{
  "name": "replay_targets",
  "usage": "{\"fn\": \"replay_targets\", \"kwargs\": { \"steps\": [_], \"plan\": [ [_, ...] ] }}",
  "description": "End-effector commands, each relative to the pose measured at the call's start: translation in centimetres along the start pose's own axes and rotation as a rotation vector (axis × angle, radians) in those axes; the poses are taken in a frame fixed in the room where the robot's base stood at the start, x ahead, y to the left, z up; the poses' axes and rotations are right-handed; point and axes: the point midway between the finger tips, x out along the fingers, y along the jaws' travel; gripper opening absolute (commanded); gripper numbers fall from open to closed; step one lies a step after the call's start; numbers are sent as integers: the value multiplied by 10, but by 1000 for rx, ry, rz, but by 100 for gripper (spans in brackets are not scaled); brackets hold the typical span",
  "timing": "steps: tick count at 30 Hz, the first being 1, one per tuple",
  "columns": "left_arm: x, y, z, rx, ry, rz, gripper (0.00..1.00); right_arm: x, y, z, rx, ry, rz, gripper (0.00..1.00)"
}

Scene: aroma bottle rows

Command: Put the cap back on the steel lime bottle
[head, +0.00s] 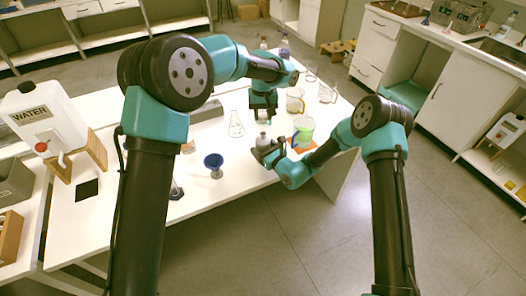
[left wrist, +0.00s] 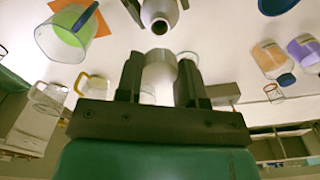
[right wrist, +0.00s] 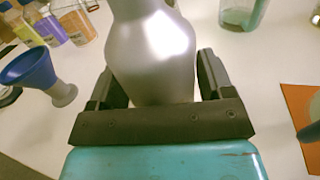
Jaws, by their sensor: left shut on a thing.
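The steel bottle (head: 263,141) is silver-grey with an open mouth. It fills the space between the fingers of my right gripper (right wrist: 160,85), which look closed against its sides; the bottle also shows in the left wrist view (left wrist: 160,14). My left gripper (left wrist: 160,80) is shut on a pale grey cylindrical cap (left wrist: 160,76). In the head view my left gripper (head: 262,116) hangs just above the bottle. The cap and the bottle mouth are apart. Whether the bottle's base touches the table is hidden.
A green-filled beaker (head: 304,130) on an orange mat stands close to the right of the bottle. A blue funnel-shaped cup (head: 213,163) and a clear flask (head: 236,128) are to the left. Orange (left wrist: 270,58) and purple (left wrist: 303,50) bottles show in the left wrist view.

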Motion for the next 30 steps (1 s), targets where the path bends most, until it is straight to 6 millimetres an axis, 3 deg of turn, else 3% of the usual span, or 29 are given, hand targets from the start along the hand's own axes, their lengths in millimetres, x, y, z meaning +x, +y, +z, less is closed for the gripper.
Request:
{"fn": "replay_targets", "kwargs": {
  "steps": [2,16,20,30],
  "plan": [
    [0,0,0,0,0,0,13,0,0,0,0,0,0,66],
    [0,0,0,0,0,0,13,0,0,0,0,0,0,21],
    [2,0,0,0,-1,0,13,0,0,0,0,0,0,19],
    [40,0,0,0,-2,-1,13,0,0,0,0,0,0,19]
  ]
}}
